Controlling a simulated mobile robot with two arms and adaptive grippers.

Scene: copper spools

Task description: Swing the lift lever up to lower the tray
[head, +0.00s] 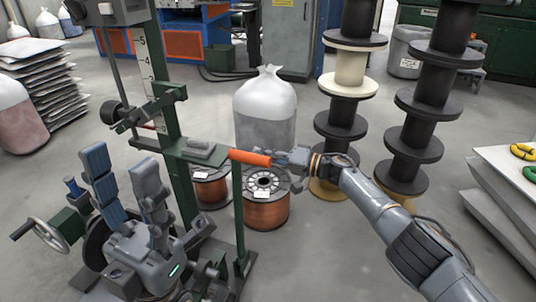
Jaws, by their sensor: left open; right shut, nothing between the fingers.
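The lift lever's orange grip (250,158) points right from a green stand (170,120) with a number scale, and lies near level with its right end slightly lower. My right gripper (284,159) is shut and empty at the right end of the grip; I cannot tell whether it touches. My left gripper (120,160) is open and empty, fingers up, in front of the stand at lower left. A flat green plate (185,155) with a grey block on it joins the stand beside the grip; I cannot tell whether it is the tray.
Copper spools (265,210) stand on the floor behind the grip. A whitish sack (265,105) stands behind them. Stacks of black spools (415,150) rise on the right. Open floor lies between the sack and the stand.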

